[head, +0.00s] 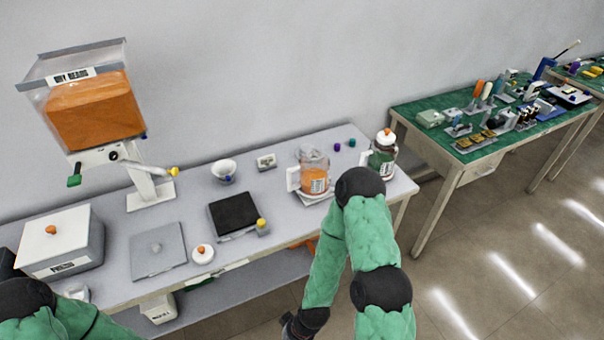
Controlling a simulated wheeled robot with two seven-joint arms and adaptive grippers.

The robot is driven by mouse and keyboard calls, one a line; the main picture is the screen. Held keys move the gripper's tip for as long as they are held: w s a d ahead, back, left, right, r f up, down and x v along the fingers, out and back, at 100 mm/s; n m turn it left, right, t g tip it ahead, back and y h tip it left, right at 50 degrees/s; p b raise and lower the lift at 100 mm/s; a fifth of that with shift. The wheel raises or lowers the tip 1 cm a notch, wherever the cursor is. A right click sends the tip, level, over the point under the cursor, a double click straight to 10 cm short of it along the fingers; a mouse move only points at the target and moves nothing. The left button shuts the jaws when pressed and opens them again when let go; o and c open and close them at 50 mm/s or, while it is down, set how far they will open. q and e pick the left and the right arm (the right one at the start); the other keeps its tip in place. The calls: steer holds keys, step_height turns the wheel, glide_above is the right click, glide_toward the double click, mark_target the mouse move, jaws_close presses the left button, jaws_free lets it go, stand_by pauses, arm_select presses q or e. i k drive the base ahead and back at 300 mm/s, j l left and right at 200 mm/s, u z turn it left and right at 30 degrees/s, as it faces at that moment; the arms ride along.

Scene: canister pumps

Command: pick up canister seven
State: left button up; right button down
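Two clear canisters stand at the right end of the grey bench. One canister (315,171) has orange contents, a white handle and a printed label, and sits on a white base. The other canister (383,160) has dark green contents and a white lid with an orange knob; my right arm partly covers it. The labels are too small to read, so I cannot tell which is canister seven. My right gripper (291,328) hangs low in front of the bench, cut by the bottom edge; its fingers are unclear. My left arm enters bottom left, its gripper out of view.
A hopper of orange beans (95,108) stands at the back left. A white box (62,243), a grey plate (158,250), a round white lid (203,254), a black-topped scale (233,214) and a white bowl (224,170) occupy the bench. A green-topped table (440,137) stands right.

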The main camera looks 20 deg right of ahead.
mark_target(315, 180)
steer(key=z, duration=1)
steer(key=l+u, duration=0.25)
steer(key=l, duration=0.5)
steer(key=k+l+u, duration=0.1)
steer(key=l+u, duration=0.15)
steer(key=l, duration=0.5)
steer(key=i+l, duration=0.25)
steer(key=i+l+u, duration=0.35)
steer(key=l, duration=0.25)
steer(key=i+l+u, duration=0.35)
steer(key=l, duration=0.4)
